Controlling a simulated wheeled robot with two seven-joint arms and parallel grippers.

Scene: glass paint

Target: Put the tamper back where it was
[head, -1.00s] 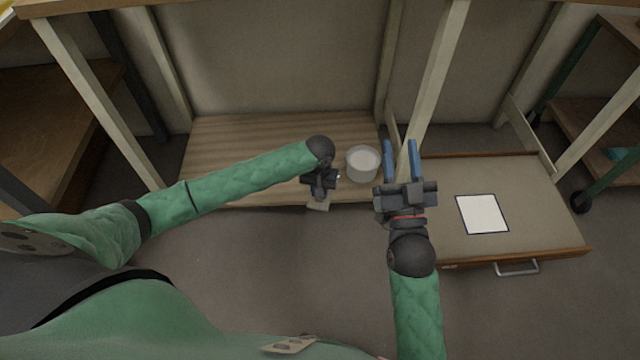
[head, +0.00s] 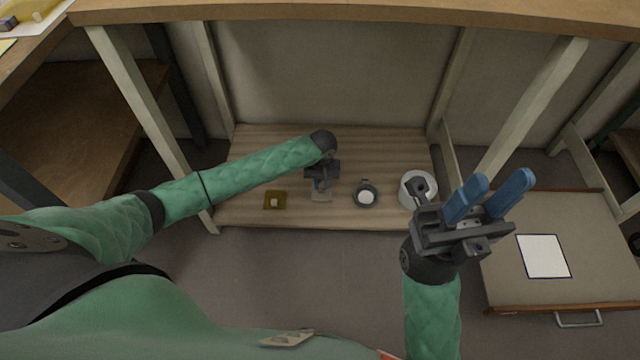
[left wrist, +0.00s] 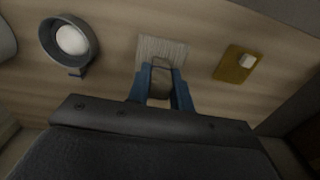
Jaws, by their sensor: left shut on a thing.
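My left gripper (head: 320,186) is over the low wooden shelf, with its fingers shut on the tamper (left wrist: 160,50). The tamper has a pale grey, striped square face, which also shows in the head view (head: 321,196). Its upper part is between the blue fingers (left wrist: 161,72) and is partly hidden. It is low over the shelf; whether it touches the boards I cannot tell. My right gripper (head: 499,190) is open and empty, raised near the shelf's right end, with its blue fingers apart.
On the shelf (head: 390,145) stand a yellow-brown square with a pale knob (head: 275,201), a grey handled cup with white contents (head: 366,196) and a white pot (head: 411,185). An open drawer (head: 510,220) at right holds a white sheet (head: 543,256). Bench legs (head: 140,100) flank the shelf.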

